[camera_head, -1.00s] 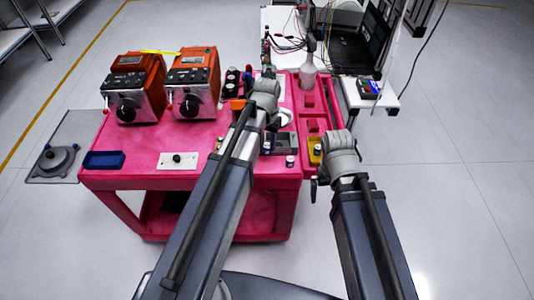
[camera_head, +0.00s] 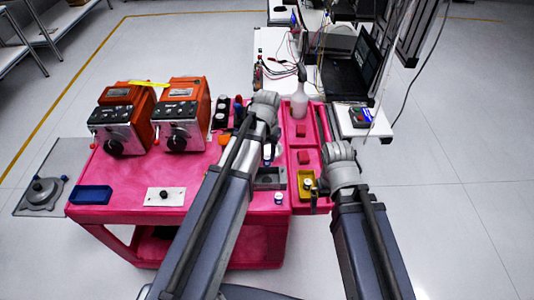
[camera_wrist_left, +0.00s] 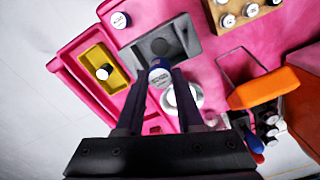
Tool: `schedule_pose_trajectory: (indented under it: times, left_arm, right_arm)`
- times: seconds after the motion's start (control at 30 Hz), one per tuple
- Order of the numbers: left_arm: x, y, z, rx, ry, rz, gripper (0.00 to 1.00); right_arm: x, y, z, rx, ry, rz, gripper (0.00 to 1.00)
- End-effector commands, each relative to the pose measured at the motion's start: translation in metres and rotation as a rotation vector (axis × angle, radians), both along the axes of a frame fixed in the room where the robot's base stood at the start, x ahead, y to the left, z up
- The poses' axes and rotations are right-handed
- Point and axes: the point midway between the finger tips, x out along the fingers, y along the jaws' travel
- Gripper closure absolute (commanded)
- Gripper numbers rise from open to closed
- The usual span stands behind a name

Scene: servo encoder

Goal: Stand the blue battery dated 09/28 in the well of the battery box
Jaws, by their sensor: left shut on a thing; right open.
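My left gripper (camera_wrist_left: 159,88) is shut on a battery (camera_wrist_left: 160,73) with a pale printed top; its date is too small to read. In the left wrist view the battery is seen end-on, in front of the near side of the grey battery box (camera_wrist_left: 187,30) with its dark well. I cannot tell its height above the box. In the head view the left arm partly hides the box (camera_head: 270,184). Another battery (camera_wrist_left: 120,20) stands beside the box, and one (camera_wrist_left: 103,72) is in a yellow tray (camera_wrist_left: 91,58). My right gripper (camera_head: 321,196) is open, right of the yellow tray.
Two orange instruments (camera_head: 182,115) stand on the pink cart (camera_head: 120,212), with a blue tray (camera_head: 92,195) and white plate (camera_head: 165,196) in front. A spray bottle (camera_head: 299,100) stands behind the box. An orange block (camera_wrist_left: 262,90) and several small cylinders lie nearby.

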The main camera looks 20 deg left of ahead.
Motion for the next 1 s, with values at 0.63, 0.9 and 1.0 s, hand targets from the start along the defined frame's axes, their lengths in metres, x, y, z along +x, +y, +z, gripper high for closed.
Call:
schedule_pose_trajectory:
  times: [0.63, 0.9, 1.0]
  left_arm:
    - [0.000, 0.000, -0.045, 0.000, 0.000, 0.000, 1.00]
    - [0.000, 0.000, -0.063, 0.000, 0.000, 0.000, 1.00]
    - [0.000, 0.000, -0.064, 0.000, 0.000, 0.000, 1.00]
  right_arm:
    - [0.000, 0.000, -0.045, 0.000, 0.000, -0.002, 0.00]
    - [0.000, 0.000, -0.063, 0.000, 0.000, -0.002, 0.00]
    - [0.000, 0.000, -0.064, 0.000, 0.000, -0.002, 0.00]
